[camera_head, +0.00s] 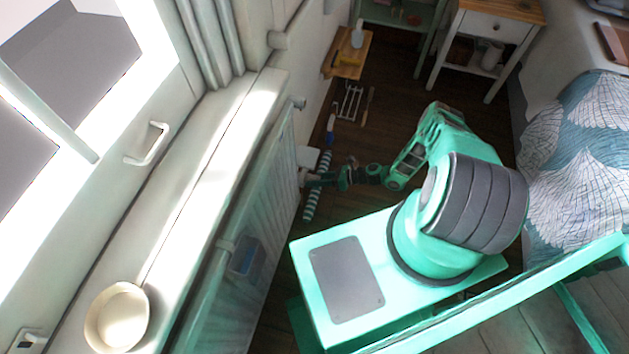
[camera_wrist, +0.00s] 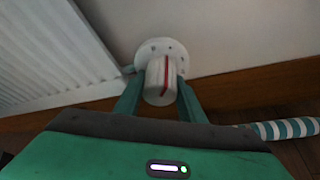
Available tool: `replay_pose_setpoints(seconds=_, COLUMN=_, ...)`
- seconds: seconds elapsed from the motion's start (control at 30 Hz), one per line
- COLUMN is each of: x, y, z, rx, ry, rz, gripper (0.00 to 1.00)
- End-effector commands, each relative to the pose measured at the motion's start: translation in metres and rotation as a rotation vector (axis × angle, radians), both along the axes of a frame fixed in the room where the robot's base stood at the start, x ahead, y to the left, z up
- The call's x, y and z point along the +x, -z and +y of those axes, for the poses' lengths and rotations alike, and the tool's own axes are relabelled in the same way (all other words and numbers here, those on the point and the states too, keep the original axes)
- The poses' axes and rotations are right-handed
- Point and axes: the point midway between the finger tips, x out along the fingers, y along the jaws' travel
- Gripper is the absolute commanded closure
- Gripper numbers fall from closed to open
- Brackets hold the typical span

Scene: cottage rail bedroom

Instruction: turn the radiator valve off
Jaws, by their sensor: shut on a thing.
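The radiator valve (camera_wrist: 161,82) is a white knob with a red stripe on its face, in front of a round white plate with dark dots, in the wrist view. The fingers of my gripper (camera_wrist: 160,98) are on either side of the knob and shut on it. The red stripe runs close to upright in the wrist view. The white ribbed radiator (camera_wrist: 45,50) is to the left of the valve.
A striped roll (camera_wrist: 285,129) lies on the floor close by; it also shows in the head view (camera_head: 317,185). A wooden shelf (camera_head: 345,68), a white side table (camera_head: 495,28) and a bed (camera_head: 575,150) stand beyond. A bowl (camera_head: 117,316) sits on the windowsill.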

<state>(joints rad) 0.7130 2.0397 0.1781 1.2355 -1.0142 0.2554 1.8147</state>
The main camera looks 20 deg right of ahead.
Motion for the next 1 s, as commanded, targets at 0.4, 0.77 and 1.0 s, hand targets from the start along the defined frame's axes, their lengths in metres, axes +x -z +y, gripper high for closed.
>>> replay_pose_setpoints(seconds=0.4, x=0.0019, y=0.0001, z=-0.0031, rx=-0.121, ry=0.006, rz=-0.16, gripper=0.86)
replay_pose_setpoints(seconds=0.77, x=0.0017, y=0.0008, z=-0.0038, rx=-0.287, ry=0.005, rz=-0.386, gripper=0.86)
replay_pose_setpoints(seconds=1.0, x=0.0023, y=0.0009, z=-0.0039, rx=-0.365, ry=0.004, rz=-0.493, gripper=0.86)
